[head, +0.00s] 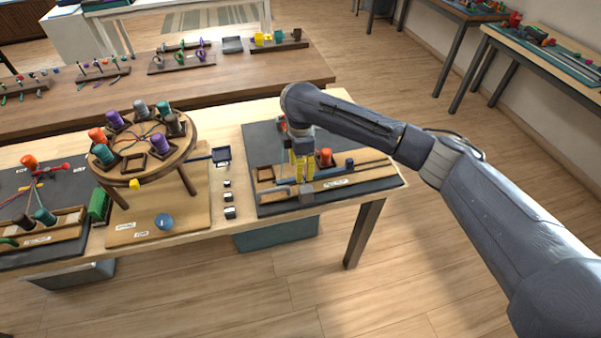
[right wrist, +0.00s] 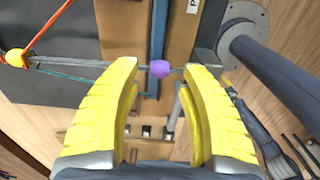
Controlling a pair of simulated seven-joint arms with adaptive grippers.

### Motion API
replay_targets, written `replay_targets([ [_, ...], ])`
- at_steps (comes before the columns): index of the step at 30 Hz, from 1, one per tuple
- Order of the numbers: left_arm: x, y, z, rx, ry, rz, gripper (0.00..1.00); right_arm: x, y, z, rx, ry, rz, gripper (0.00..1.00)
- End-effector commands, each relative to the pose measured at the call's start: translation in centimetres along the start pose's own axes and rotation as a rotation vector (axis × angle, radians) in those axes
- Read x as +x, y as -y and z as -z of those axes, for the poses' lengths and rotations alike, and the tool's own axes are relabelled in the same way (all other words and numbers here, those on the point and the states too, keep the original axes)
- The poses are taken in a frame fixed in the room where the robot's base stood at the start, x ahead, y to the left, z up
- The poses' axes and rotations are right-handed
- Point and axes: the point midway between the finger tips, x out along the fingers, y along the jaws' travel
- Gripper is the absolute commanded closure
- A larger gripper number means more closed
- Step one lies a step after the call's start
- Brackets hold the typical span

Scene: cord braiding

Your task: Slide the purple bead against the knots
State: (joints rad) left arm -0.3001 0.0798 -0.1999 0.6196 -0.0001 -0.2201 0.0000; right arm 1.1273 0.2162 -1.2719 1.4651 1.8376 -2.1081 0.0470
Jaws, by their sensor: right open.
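The purple bead (right wrist: 158,68) sits on a thin grey rod or cord in the right wrist view, between the tips of my right gripper (right wrist: 160,72). The yellow fingers are open, one on each side of the bead; I cannot tell whether either touches it. A yellow ball (right wrist: 16,57) with orange and teal cords is left of the left finger. No knots are clear. In the head view my right gripper (head: 301,168) points down over the wooden fixture (head: 345,181) on the right dark mat; the bead cannot be made out there. My left gripper is out of view.
A round wooden stand (head: 140,165) with several coloured bobbins stands left. An orange bobbin (head: 326,157) is close to the right gripper. A blue ball (head: 164,221) lies on the wooden board. Small dark blocks (head: 229,197) lie between board and mat.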

Motion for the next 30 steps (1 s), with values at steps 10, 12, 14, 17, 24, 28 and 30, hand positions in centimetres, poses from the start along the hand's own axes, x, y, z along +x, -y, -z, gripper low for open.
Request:
replay_targets([
  [10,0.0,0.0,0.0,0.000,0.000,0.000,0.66,2.4,0.0,0.1,0.001,-0.002,0.000,0.57],
  [12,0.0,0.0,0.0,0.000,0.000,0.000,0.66,2.5,0.0,0.1,0.001,-0.001,0.000,0.57],
  [14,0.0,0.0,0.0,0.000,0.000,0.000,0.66,2.5,0.0,0.1,0.001,-0.001,-0.001,0.57],
  [17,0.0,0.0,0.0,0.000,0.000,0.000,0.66,2.5,0.0,0.0,0.001,-0.001,-0.001,0.57],
  [24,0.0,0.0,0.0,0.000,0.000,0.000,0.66,2.5,0.0,0.0,0.001,-0.001,-0.001,0.68],
  [28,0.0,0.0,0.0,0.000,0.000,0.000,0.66,2.5,0.0,0.0,0.001,-0.001,-0.001,0.83],
  [30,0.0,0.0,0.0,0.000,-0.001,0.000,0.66,2.5,0.0,0.0,0.001,-0.001,-0.001,0.91],
])
